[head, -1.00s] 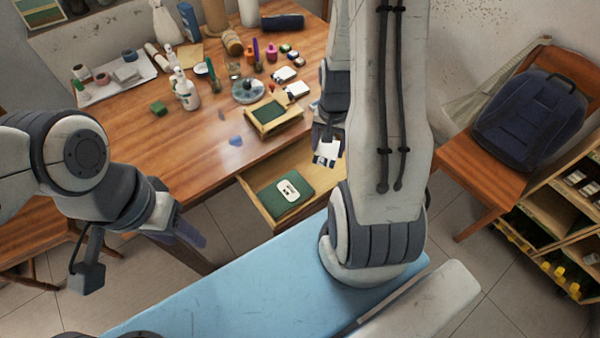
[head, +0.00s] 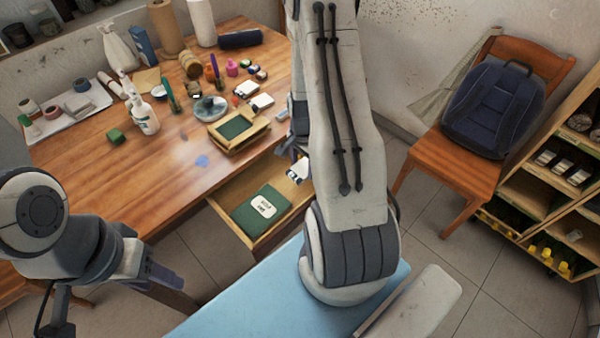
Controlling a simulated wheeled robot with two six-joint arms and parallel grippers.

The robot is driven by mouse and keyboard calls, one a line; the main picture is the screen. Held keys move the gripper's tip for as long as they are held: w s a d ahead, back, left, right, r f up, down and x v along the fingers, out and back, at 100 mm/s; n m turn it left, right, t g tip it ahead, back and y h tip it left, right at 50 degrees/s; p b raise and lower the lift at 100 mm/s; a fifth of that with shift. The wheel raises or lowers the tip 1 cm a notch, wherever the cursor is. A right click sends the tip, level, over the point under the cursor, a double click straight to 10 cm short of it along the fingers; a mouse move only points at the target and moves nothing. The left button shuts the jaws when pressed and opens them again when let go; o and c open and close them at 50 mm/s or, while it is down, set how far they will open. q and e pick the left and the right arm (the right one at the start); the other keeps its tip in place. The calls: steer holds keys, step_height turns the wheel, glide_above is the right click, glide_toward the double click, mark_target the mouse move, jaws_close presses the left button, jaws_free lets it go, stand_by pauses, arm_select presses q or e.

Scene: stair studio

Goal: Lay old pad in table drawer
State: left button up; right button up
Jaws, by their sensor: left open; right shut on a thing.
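The table drawer (head: 229,222) stands pulled open at the front of the wooden table. A green pad or book with a white label (head: 250,219) lies flat inside it. My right gripper (head: 299,160) is over the right end of the drawer, partly hidden by my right arm. It is shut on a small white pad with dark marks (head: 296,172). Whether this pad touches the drawer floor cannot be told. My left gripper (head: 164,272) is open and empty, low in front of the table at the left, away from the drawer.
The wooden table (head: 160,185) carries a wooden tray with a green face (head: 238,132), white pads (head: 261,102), a white bottle (head: 146,118) and several small items. A chair with a backpack (head: 492,110) and a shelf (head: 550,190) stand right.

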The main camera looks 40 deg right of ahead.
mark_target(301, 168)
steer(key=shift+w+a+f, duration=0.1)
steer(key=shift+w+f, duration=0.1)
steer(key=shift+f, duration=0.05)
step_height(301, 168, down, 4)
steer(key=shift+r, duration=0.1)
steer(key=shift+f, duration=0.2)
steer(key=o, duration=1.3)
steer(key=shift+o, duration=0.2)
steer(key=shift+r, duration=0.1)
